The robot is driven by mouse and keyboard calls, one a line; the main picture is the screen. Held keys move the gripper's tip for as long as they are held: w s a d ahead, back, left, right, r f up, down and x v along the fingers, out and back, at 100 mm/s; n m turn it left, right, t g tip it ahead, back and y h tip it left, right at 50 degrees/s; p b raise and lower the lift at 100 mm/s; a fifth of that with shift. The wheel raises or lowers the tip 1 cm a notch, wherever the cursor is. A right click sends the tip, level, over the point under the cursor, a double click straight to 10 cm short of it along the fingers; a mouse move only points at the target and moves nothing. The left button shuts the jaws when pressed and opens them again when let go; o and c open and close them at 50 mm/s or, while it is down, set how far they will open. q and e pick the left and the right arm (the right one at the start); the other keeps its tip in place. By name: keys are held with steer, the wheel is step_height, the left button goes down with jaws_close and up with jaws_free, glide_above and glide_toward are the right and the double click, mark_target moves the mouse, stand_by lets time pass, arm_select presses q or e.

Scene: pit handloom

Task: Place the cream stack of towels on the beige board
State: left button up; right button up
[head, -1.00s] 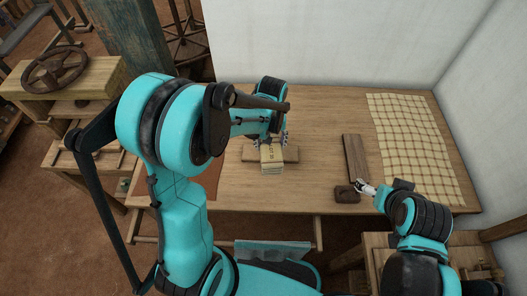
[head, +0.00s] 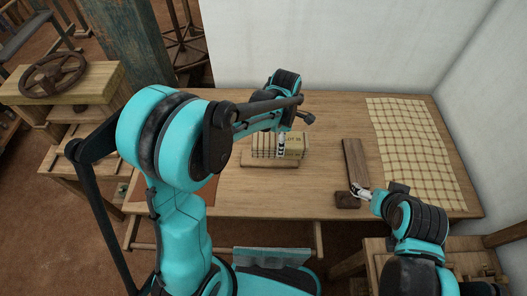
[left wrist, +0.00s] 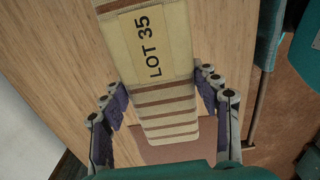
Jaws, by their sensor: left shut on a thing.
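The cream stack of towels (head: 265,146) has brown stripes and a band printed "LOT 35"; it also shows in the left wrist view (left wrist: 165,60). My left gripper (head: 281,143) is shut on the stack, with fingers on both sides of it in the left wrist view (left wrist: 165,105). In the head view the stack is over the beige board (head: 266,164), a low flat slab on the table. Whether it touches the board cannot be told. My right gripper (head: 359,190) is beside a dark brown block (head: 347,201); its finger opening is too small to read.
The wooden table (head: 225,125) is mostly clear around the board. A dark plank (head: 355,160) lies right of it, and a checked cloth (head: 415,150) lies farther right. A brown mat (head: 190,195) is at the left end. White walls stand behind and right.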

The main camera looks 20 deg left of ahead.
mark_target(261, 142)
arm_select(q)
steer(key=a+f, duration=0.1)
steer(key=a, duration=0.1)
steer(key=a+f+b, duration=0.1)
steer(key=a, duration=0.1)
steer(key=a+f, duration=0.2)
steer(key=shift+w+a+f+b, duration=0.1)
steer(key=shift+w+a+b, duration=0.2)
steer(key=shift+a+b, duration=0.05)
step_height(261, 142, down, 4)
steer(key=shift+f+b, duration=0.1)
steer(key=shift+b, duration=0.75)
steer(key=o, duration=1.3)
steer(key=shift+c, duration=0.2)
